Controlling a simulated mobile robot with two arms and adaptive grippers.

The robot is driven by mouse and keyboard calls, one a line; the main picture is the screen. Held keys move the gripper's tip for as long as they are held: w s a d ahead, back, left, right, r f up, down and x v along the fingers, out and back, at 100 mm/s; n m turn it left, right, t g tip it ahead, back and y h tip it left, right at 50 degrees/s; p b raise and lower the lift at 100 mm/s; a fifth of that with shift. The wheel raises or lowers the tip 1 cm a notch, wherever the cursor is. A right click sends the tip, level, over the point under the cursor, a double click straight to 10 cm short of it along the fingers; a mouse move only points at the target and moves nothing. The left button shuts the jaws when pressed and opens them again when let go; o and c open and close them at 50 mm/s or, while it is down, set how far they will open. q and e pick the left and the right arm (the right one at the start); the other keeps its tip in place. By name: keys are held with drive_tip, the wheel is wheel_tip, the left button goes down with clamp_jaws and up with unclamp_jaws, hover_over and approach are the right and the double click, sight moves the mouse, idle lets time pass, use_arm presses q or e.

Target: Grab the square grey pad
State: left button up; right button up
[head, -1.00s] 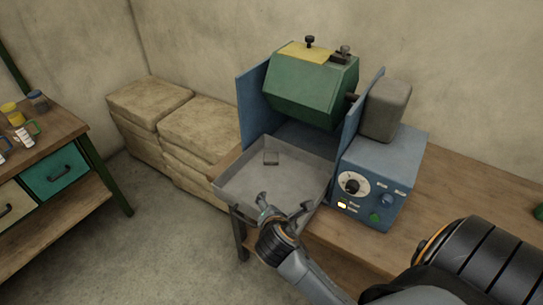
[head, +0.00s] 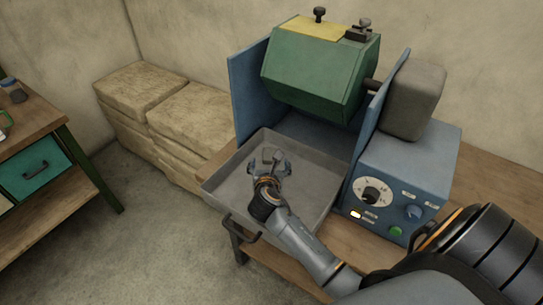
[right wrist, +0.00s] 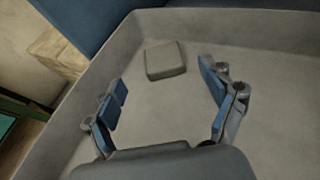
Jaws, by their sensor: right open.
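The square grey pad (right wrist: 165,60) lies flat on the floor of the grey metal tray (right wrist: 235,50), near one of its walls in the right wrist view. In the head view the pad (head: 272,154) is small and partly covered by my right gripper. My right gripper (head: 269,165) reaches into the tray (head: 312,204) from the front. In the right wrist view its blue-padded fingers (right wrist: 164,82) are spread wide and empty, with the pad just beyond the fingertips, roughly between them. My left gripper is not in view.
A blue machine with a green drum (head: 318,75) stands behind the tray, and its control box (head: 400,180) stands to the right. Stacked sacks (head: 150,100) are at the left. A drawer bench (head: 40,165) stands further left, with bare floor between.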

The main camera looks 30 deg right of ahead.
sight(271, 154)
drive_tip(key=shift+x, duration=1.15)
drive_tip(key=shift+w+d+f, duration=0.1)
drive_tip(key=shift+w+f, duration=0.1)
drive_tip(key=x, duration=0.3)
drive_tip(key=shift+w+d+f, duration=0.2)
drive_tip(key=shift+d, duration=0.1)
drive_tip(key=shift+w+d+f, duration=0.25)
drive_tip(key=shift+w+d, duration=0.05)
drive_tip(key=shift+w, duration=0.1)
drive_tip(key=shift+r, duration=0.1)
drive_tip(key=shift+s, duration=0.1)
drive_tip(key=shift+c, duration=1.1)
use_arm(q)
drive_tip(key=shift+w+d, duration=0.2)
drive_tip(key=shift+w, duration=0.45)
use_arm(e)
drive_tip(key=c, duration=1.1)
